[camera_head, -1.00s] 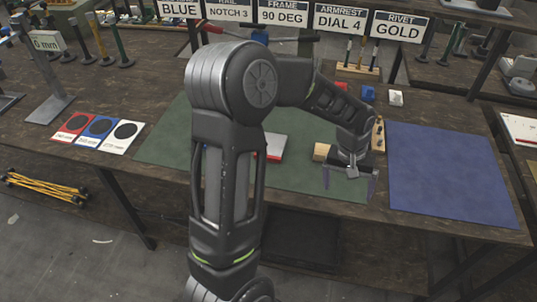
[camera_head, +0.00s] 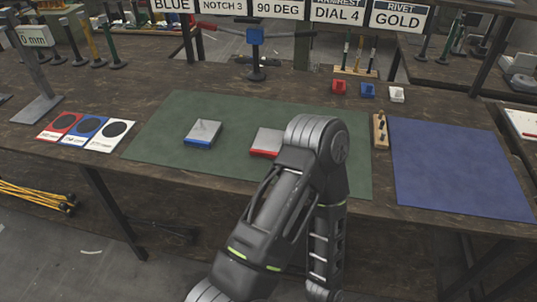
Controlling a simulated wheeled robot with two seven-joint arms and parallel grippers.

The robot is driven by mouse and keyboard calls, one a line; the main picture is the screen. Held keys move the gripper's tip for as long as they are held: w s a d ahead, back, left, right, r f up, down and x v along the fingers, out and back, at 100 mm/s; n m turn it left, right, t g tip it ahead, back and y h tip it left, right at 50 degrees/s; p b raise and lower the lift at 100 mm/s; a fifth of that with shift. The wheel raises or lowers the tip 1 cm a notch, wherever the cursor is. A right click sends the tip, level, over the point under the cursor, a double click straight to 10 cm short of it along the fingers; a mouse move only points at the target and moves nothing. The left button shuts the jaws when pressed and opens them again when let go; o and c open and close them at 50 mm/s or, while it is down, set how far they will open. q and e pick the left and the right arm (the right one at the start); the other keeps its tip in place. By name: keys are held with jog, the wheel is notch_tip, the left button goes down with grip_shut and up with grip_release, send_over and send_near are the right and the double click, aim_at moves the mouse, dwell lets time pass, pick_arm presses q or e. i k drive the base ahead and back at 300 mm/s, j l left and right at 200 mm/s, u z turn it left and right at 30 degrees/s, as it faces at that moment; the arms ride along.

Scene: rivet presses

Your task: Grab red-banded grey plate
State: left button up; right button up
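The red-banded grey plate (camera_head: 265,139) lies on the green mat (camera_head: 165,142), near its middle. Its grey top and the red band along its front edge show; its right end is hidden behind my arm. A similar grey plate with a blue band (camera_head: 203,133) lies to its left, apart from it. One of my arms rises from the bottom, bends just right of the red-banded plate and runs back down past the table's front edge. Neither gripper shows in this view.
Red (camera_head: 339,87), blue (camera_head: 368,90) and white (camera_head: 397,94) small blocks stand behind the mat. A wooden peg piece (camera_head: 380,131) sits at the mat's right edge. The blue mat (camera_head: 455,168) is bare. Three colour cards (camera_head: 87,131) lie at left.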

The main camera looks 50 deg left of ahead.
aim_at(267, 143)
jog(key=u, duration=1.75)
jog(key=i+l, duration=0.1)
jog(key=i, duration=0.45)
jog(key=z, duration=1.75)
jog(key=k+j, duration=0.4)
jog(key=k, duration=0.2)
jog(key=k+j, duration=0.4)
jog(key=k, duration=0.15)
jog(key=i, duration=0.2)
